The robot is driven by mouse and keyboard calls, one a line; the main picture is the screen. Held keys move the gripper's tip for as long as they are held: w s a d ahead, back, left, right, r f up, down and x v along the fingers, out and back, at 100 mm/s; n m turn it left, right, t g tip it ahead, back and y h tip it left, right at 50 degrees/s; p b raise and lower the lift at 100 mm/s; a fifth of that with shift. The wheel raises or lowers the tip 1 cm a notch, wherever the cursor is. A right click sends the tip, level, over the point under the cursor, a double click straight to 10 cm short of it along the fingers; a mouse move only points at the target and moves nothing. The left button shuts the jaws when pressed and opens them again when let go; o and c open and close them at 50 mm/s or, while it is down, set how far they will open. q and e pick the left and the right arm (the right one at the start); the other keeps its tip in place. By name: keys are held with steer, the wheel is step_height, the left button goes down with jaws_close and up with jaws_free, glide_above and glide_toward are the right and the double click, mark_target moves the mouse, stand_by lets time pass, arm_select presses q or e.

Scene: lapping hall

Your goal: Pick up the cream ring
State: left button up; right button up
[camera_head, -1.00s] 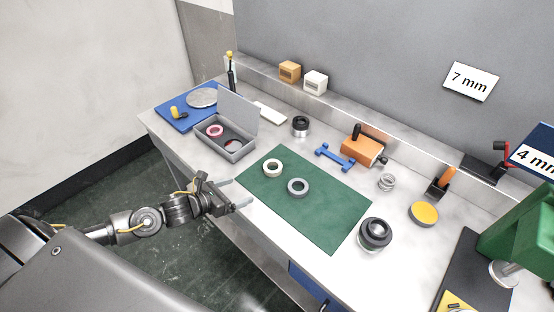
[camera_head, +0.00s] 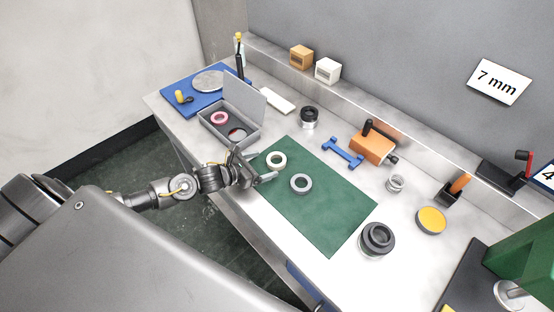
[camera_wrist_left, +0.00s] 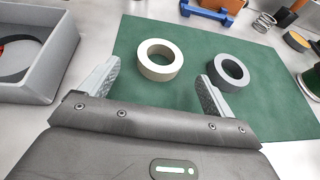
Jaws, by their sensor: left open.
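The cream ring (camera_head: 276,152) lies flat on the green mat (camera_head: 325,222), near the mat's far left corner. It also shows in the left wrist view (camera_wrist_left: 160,72), ahead of my left gripper and roughly between the lines of its two fingers. My left gripper (camera_head: 262,168) is open and empty at the mat's left edge, close to the ring but apart from it. In the left wrist view its fingertips (camera_wrist_left: 160,76) are spread wide. A grey ring (camera_head: 301,176) lies on the mat to the right of the cream ring. My right gripper is not in view.
A grey open box (camera_head: 213,133) with rings inside stands left of the mat. A blue holder (camera_head: 343,153), an orange block (camera_head: 371,148) and a dark lens-like cylinder (camera_head: 377,240) stand around the mat. The mat's front part is clear.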

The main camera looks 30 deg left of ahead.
mark_target(281, 158)
arm_select(q)
steer(key=shift+w, duration=0.1)
steer(key=p+x, duration=0.2)
steer(key=x, duration=0.2)
steer(key=shift+w+d+r, duration=0.1)
steer(key=shift+w+d, duration=0.05)
steer(key=shift+w, duration=0.05)
steer(key=shift+w+d+f, duration=0.15)
steer(key=shift+w+f, duration=0.1)
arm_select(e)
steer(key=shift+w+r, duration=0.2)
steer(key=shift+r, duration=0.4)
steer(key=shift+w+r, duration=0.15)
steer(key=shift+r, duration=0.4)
arm_select(q)
steer(key=c, duration=1.2)
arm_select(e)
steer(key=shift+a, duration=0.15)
